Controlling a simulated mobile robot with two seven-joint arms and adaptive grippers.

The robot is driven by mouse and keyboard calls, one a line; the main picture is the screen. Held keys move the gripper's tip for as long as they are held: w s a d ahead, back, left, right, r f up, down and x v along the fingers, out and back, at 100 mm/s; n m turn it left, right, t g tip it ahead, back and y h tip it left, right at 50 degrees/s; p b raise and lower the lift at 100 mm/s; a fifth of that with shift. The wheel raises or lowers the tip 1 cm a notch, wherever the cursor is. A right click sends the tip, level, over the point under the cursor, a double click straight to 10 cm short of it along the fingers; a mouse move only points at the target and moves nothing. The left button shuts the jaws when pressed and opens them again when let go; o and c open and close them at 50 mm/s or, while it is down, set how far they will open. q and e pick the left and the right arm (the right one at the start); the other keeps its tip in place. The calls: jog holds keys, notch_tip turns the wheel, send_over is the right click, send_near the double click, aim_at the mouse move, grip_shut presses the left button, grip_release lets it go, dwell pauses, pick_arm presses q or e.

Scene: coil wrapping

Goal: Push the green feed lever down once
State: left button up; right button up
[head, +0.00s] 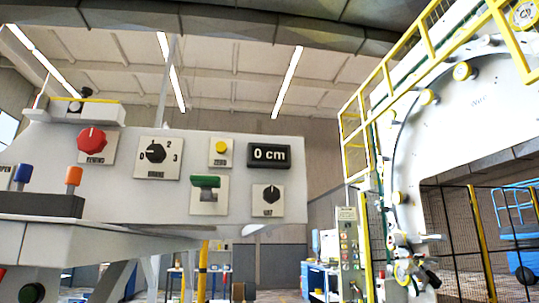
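The green feed lever (207,182) is on the white control panel (120,199) in the head view. Its green handle sits at the top of its pale plate, over a darker slot piece. The display (269,155) to its upper right reads "0 cm". Neither of my grippers shows in the head view.
Around the lever are a red knob (91,140), a black selector marked 0, 2 and 3 (155,152), a yellow button (221,147) and another black knob (268,194). Orange and blue levers stand on the left. A large white ring machine (412,135) with yellow rails stands right.

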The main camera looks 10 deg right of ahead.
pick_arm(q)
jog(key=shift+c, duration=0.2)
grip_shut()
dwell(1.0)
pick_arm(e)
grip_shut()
